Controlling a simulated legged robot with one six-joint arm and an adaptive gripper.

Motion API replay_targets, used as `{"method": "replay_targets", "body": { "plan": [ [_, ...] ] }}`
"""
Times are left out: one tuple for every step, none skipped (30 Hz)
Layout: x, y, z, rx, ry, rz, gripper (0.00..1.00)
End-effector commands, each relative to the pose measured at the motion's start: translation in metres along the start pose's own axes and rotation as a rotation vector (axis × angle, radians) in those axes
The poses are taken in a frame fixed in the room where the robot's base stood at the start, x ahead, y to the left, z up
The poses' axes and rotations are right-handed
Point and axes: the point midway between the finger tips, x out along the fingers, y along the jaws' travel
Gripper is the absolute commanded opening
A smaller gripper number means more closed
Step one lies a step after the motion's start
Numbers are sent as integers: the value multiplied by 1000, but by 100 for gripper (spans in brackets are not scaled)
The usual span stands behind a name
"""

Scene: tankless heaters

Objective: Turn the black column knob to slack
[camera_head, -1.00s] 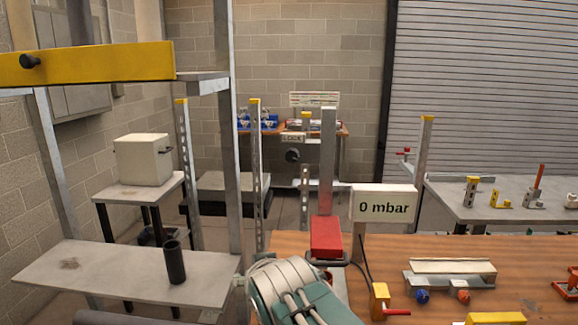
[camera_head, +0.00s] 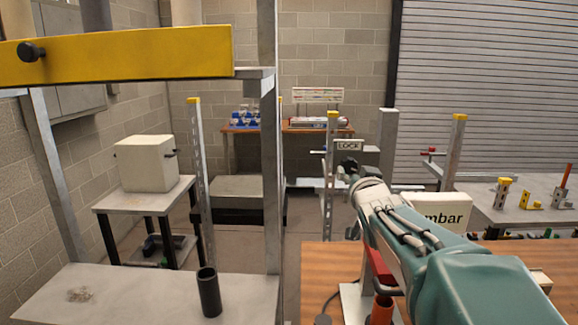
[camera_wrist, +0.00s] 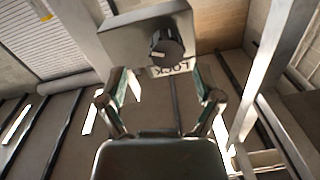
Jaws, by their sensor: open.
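The black column knob (camera_wrist: 167,47) shows in the wrist view, round, with a pale pointer mark, on the face of a grey box (camera_wrist: 125,42). A white LOCK label (camera_wrist: 170,68) sits beside the knob, upside down in this view. The LOCK label also shows in the head view (camera_head: 349,145); there my gripper seems to cover the knob. My gripper (camera_wrist: 158,82) is open and empty, its two fingers spread to either side below the knob in the wrist view. I cannot tell the remaining gap to the knob. No slack mark is legible.
A slotted post (camera_head: 330,190) with a yellow cap stands just left of my gripper. A grey upright (camera_head: 270,170) and a yellow beam (camera_head: 130,64) stand further left.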

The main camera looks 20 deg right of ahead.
Motion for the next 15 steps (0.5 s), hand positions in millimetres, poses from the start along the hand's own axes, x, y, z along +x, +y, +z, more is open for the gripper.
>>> {"method": "replay_targets", "body": {
  "plan": [
    [9,0,1,0,-2,0,84],
    [13,0,1,1,-2,0,84],
    [19,-1,1,0,-2,0,84],
    [23,-1,1,0,-2,0,84],
    [27,-1,1,0,-2,0,84],
    [31,0,0,0,-1,0,84],
    [34,0,1,0,-2,0,84],
    [36,0,1,0,-2,0,84],
    [39,0,0,0,-1,0,84],
    [41,0,0,0,-1,0,84],
    [42,0,0,0,-1,0,84],
    [43,0,1,0,-2,0,84],
    [44,0,1,1,-2,0,84],
    [44,1,1,1,-2,0,84],
    [44,1,1,1,-2,1,84]
  ]
}}
